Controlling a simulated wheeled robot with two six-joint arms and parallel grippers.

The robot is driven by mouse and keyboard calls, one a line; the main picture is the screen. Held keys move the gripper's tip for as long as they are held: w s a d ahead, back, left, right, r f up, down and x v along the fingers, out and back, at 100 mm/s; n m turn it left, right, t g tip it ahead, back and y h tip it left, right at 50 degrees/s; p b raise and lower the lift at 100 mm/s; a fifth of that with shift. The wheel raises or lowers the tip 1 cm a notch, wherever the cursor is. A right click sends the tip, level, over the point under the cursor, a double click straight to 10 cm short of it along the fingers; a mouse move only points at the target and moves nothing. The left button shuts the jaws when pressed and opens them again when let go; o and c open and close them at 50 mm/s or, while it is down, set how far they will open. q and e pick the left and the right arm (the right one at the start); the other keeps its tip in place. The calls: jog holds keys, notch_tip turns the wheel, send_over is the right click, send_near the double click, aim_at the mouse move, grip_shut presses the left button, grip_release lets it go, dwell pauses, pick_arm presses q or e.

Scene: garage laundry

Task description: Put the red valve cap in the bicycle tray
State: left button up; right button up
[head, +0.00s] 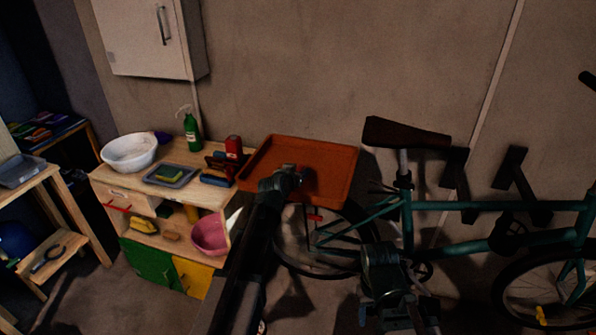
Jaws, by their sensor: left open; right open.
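The orange tray (335,161), with a raised rim, is beside the bicycle (470,206) against the wall; I take it for the bicycle tray. My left gripper (293,174) is open and overlaps the tray's front left part in the head view. I cannot tell whether it touches the tray. My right gripper (381,256) is open, low in front of the bicycle's rear part. I cannot make out a red valve cap. A small red thing (314,217) shows below the tray, near the rear wheel, but I cannot tell what it is.
A wooden cabinet (178,214) at left holds a white bowl (129,152), a green spray bottle (192,132), a red container (233,147) and a sponge on a grey tray (170,176). A pink bowl (211,236) sits lower. A wall cabinet (145,38) hangs above.

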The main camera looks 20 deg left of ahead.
pick_arm(q)
jog(key=p+v, duration=0.4)
jog(key=v, duration=0.8)
jog(key=shift+f, duration=0.1)
pick_arm(e)
notch_tip(320, 180, up, 4)
jog(key=shift+r, duration=0.25)
